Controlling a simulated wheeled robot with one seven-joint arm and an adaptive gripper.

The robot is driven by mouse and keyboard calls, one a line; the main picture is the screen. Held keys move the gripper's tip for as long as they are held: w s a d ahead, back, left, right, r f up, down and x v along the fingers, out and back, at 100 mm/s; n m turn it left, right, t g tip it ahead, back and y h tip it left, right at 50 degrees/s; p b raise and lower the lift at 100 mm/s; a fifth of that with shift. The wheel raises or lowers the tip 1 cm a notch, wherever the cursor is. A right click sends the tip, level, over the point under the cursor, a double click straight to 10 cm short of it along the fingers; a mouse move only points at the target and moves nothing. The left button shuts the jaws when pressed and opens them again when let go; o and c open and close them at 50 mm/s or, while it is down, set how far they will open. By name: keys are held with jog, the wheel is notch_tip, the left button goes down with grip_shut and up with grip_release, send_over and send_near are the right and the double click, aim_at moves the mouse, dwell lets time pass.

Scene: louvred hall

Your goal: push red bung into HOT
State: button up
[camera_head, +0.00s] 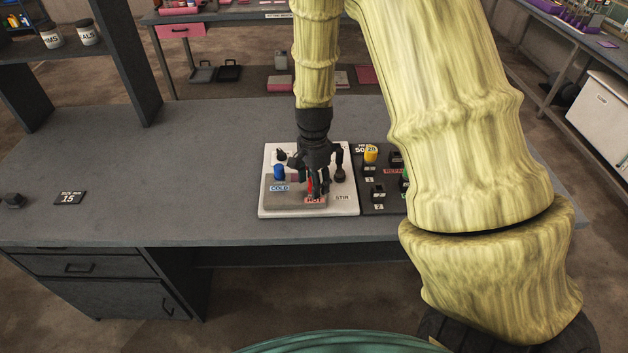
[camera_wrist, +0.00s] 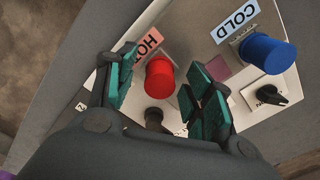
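The red bung (camera_wrist: 159,77) stands beside the pink HOT label (camera_wrist: 142,50) in the wrist view. My gripper (camera_wrist: 163,90) is over it with its two teal-padded fingers apart, one on each side. Gaps show between the bung and both fingers. In the head view my gripper (camera_head: 316,182) points down at the white panel (camera_head: 345,206), and only a sliver of the red bung (camera_head: 311,186) shows between the dark fingers. The HOT label (camera_head: 315,200) lies just in front of it. Whether the bung sits in an opening is hidden.
A blue bung (camera_head: 279,172) stands by the COLD label (camera_head: 280,188), left of my gripper. A dark knob (camera_head: 340,174) marked STIR is close on the right. A dark panel (camera_head: 378,206) with a yellow piece (camera_head: 371,153) adjoins. The left desk (camera_head: 170,200) is mostly clear.

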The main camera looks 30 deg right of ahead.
notch_tip(320, 180, up, 5)
jog(key=p, duration=0.4)
dwell(0.5)
